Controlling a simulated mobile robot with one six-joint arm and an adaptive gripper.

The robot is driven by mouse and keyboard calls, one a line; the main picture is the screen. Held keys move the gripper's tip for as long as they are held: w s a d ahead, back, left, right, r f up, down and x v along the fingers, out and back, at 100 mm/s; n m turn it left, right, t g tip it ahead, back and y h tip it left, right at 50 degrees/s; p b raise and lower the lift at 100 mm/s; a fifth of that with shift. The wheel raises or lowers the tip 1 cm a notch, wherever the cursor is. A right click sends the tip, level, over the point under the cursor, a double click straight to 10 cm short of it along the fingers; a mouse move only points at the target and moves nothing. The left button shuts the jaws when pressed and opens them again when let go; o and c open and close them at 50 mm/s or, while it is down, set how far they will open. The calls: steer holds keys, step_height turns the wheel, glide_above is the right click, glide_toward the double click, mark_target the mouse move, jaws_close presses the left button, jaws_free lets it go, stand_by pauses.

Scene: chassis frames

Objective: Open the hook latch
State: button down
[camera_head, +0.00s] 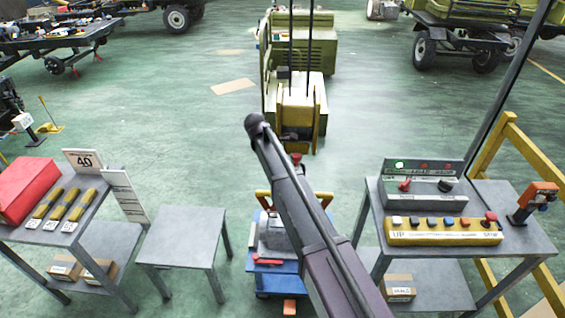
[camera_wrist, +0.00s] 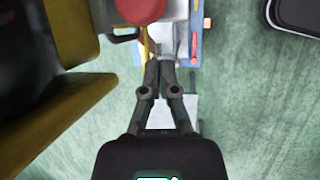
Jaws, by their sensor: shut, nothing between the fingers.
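My gripper (camera_wrist: 165,62) is shut and empty in the wrist view, its fingertips together. They lie over a light grey part (camera_wrist: 182,38) with a blue side; whether they touch it I cannot tell. Just left of the fingertips are a thin yellow bar and a dark curved piece (camera_wrist: 122,37). I cannot tell whether either is the hook latch. A red round knob (camera_wrist: 140,8) is at the top edge. In the head view my arm hides the gripper and crosses a blue cart (camera_head: 265,276) with a grey block on it.
A large yellow and dark body (camera_wrist: 60,80) fills the left of the wrist view, close to my gripper. In the head view, a control table (camera_head: 500,255) stands right and a grey stool (camera_head: 183,238) left. A yellow-green machine (camera_head: 312,55) is behind. Green floor is open between.

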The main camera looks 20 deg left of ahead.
steer(key=w+a+r+p, duration=0.3)
steer(key=r+p, duration=0.1)
steer(key=shift+w+a+r, duration=0.2)
steer(key=shift+w+r, duration=0.05)
stand_by(0.7)
